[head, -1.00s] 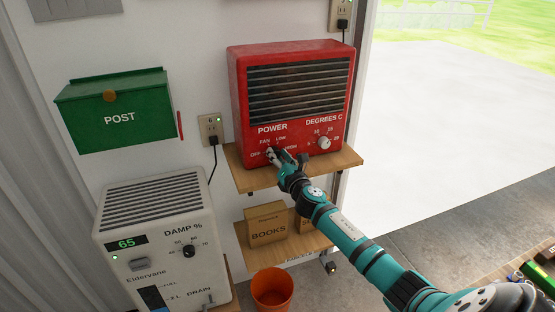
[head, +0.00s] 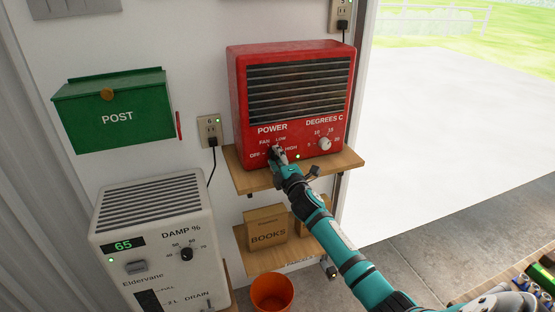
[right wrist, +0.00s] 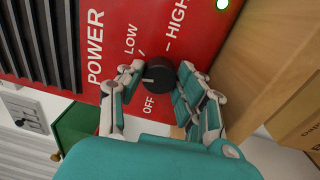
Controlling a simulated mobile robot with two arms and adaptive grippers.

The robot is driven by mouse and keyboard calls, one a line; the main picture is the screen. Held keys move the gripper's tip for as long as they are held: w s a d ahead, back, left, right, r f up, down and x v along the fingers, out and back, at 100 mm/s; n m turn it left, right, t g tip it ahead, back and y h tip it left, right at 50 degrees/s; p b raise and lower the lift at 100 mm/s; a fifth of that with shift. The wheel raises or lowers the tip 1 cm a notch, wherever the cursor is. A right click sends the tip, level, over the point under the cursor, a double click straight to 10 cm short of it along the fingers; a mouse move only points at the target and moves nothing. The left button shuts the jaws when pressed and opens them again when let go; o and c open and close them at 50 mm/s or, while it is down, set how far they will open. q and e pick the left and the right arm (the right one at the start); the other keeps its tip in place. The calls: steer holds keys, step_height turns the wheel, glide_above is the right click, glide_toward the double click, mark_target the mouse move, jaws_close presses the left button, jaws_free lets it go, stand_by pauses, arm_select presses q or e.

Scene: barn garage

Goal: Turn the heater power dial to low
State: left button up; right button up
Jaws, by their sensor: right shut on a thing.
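The red heater (head: 290,100) stands on a wooden shelf against the wall. Its power dial (right wrist: 157,72) is a black knob in the right wrist view, with LOW, HIGH and OFF printed around it. The FAN label is hidden there by a finger but shows in the head view. My right gripper (head: 277,152) is at the dial. In the right wrist view my right gripper's fingers (right wrist: 157,78) are on either side of the knob, shut on it. The dial's exact pointer direction is hard to read. My left gripper is not in view.
The degrees dial (head: 324,143) is to the right of the power dial. A green light (head: 297,156) is lit on the heater's lower front. The shelf (head: 250,180) edge lies just below my right gripper. A white dehumidifier (head: 150,215) and an orange bucket (head: 272,292) stand lower left.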

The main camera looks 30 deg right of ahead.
steer(key=m, duration=0.4)
steer(key=shift+m, duration=0.4)
steer(key=shift+f+m+h, duration=0.1)
steer(key=shift+m+h, duration=0.2)
steer(key=shift+m, duration=1.7)
steer(key=o, duration=1.1)
steer(key=shift+o, duration=0.2)
steer(key=r+v, duration=0.1)
steer(key=v, duration=1.1)
steer(key=shift+f, duration=0.35)
